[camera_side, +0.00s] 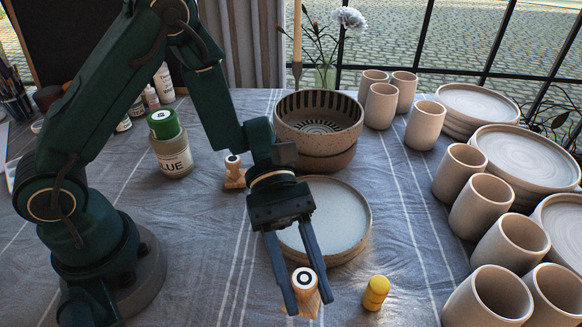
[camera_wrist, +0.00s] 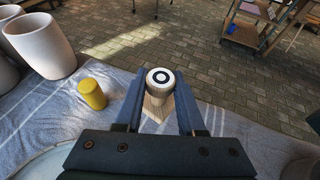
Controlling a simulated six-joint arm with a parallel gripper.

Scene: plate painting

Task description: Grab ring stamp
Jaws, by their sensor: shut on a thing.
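The ring stamp (camera_side: 304,282) is a light wooden stamp with a black ring on its white round top. It stands upright at the front of the table, and it also shows in the wrist view (camera_wrist: 160,84). My gripper (camera_side: 306,297) points down with one finger on each side of the stamp and is shut on it. In the wrist view my gripper (camera_wrist: 158,90) has the stamp's top between its blue fingers. The stamp's lower part is partly hidden by the fingers, and I cannot tell whether its base touches the cloth.
A yellow piece (camera_side: 376,292) stands close to the right of the stamp. A grey plate (camera_side: 350,225) lies behind my gripper, with bowls (camera_side: 330,160) beyond. Another wooden stamp (camera_side: 233,172) stands by the glue jar (camera_side: 172,150). Several cups (camera_side: 486,205) line the right.

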